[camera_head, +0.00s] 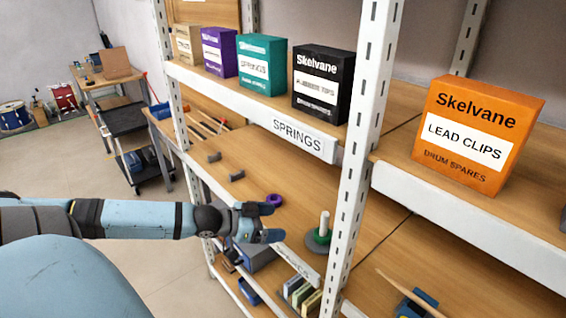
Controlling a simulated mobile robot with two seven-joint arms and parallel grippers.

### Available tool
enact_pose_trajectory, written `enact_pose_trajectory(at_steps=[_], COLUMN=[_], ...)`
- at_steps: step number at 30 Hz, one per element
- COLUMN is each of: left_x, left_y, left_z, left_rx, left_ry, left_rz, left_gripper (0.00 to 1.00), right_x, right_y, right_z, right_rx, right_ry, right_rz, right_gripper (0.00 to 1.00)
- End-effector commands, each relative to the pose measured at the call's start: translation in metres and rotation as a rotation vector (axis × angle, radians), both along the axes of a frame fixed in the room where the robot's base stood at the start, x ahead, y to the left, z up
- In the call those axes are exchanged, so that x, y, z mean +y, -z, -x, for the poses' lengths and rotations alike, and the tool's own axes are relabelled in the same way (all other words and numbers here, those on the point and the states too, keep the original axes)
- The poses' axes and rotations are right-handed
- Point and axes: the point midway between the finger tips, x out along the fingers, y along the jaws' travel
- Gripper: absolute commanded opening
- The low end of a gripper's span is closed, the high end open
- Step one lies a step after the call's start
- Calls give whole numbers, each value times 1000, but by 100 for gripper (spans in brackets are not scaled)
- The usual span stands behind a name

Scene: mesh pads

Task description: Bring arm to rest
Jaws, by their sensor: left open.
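My left gripper (270,222) is at the end of my blue and dark arm (135,218), which reaches in from the left. Its two fingers are apart and point to the right, in front of the middle shelf's front edge. I see nothing held between them. A purple ring (274,199) lies on the shelf close to the upper finger; whether they touch I cannot tell. My right gripper does not show.
A shelf rack carries boxes on top: tan (187,45), purple (219,52), teal (261,65), black (322,82) and orange (477,134). A white upright (362,140) stands right of the gripper. Open floor (70,165) lies left.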

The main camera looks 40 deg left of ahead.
Motion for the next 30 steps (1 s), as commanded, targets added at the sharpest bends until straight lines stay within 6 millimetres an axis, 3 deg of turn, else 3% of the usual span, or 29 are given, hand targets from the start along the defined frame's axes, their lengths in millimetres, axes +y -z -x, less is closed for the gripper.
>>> enact_pose_trajectory(at_steps=[10,13,16,20,24,30], left_x=[-1,-7,-21,-52,-95,-168], left_y=[6,24,56,100,140,178], left_z=[3,13,31,58,86,118], left_rx=[4,18,43,83,134,206], left_ry=[-6,-25,-56,-98,-137,-180], left_rz=[2,0,-6,-21,-38,-60], left_gripper=[87,87,87,87,87,87], right_x=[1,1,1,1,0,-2], right_y=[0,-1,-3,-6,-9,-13], right_z=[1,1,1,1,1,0], right_rx=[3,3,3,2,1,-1], right_ry=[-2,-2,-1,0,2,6], right_rz=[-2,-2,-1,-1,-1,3], right_gripper=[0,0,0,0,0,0])
